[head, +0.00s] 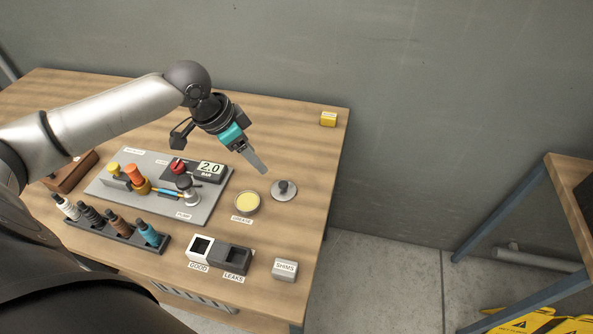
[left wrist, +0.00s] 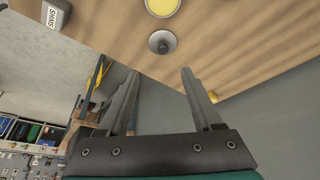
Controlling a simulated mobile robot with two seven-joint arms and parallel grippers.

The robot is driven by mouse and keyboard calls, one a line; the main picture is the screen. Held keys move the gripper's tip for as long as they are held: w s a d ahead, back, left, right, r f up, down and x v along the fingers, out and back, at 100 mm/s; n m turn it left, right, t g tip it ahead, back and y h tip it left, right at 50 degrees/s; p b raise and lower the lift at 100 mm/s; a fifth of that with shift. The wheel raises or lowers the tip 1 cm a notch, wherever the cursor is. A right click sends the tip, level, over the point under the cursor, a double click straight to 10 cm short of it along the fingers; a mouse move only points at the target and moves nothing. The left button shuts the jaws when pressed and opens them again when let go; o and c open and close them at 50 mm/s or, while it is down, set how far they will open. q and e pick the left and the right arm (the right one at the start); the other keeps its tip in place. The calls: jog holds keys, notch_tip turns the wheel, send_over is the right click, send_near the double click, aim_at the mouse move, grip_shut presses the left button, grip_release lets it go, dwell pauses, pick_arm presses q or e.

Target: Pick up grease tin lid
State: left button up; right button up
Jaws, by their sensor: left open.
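The grease tin lid (head: 284,190) is a round grey metal disc with a dark knob on top. It lies flat on the wooden table (head: 310,130), just right of the open grease tin (head: 247,202) with its yellow content. My left gripper (head: 262,170) is above the table, behind and a little left of the lid, apart from it. In the left wrist view the lid (left wrist: 162,42) shows beyond the two parted fingers (left wrist: 157,80), with nothing between them. The grease tin (left wrist: 162,5) is partly cut off at the top edge there. My right gripper is not in view.
A grey board (head: 112,183) with valves and a gauge stands left of the tin. A rack (head: 110,236) of several bottles, the GOOD and LEAKS bins (head: 236,259) and a SHIMS box (head: 285,268) are in front. A yellow box (head: 328,119) sits at the back corner.

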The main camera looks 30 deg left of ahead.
pick_arm(q)
send_near(283, 184)
jog(key=b+x, duration=0.1)
jog(key=x, duration=0.2)
jog(key=shift+s, duration=0.1)
jog(key=shift+f, duration=0.4)
jog(key=x, duration=0.3)
jog(key=b+x, duration=0.1)
jog(key=x, duration=0.1)
jog(key=shift+w+r, duration=0.15)
jog(key=shift+w, duration=0.1)
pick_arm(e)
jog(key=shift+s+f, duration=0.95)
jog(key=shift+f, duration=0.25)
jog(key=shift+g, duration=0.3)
pick_arm(q)
grip_shut()
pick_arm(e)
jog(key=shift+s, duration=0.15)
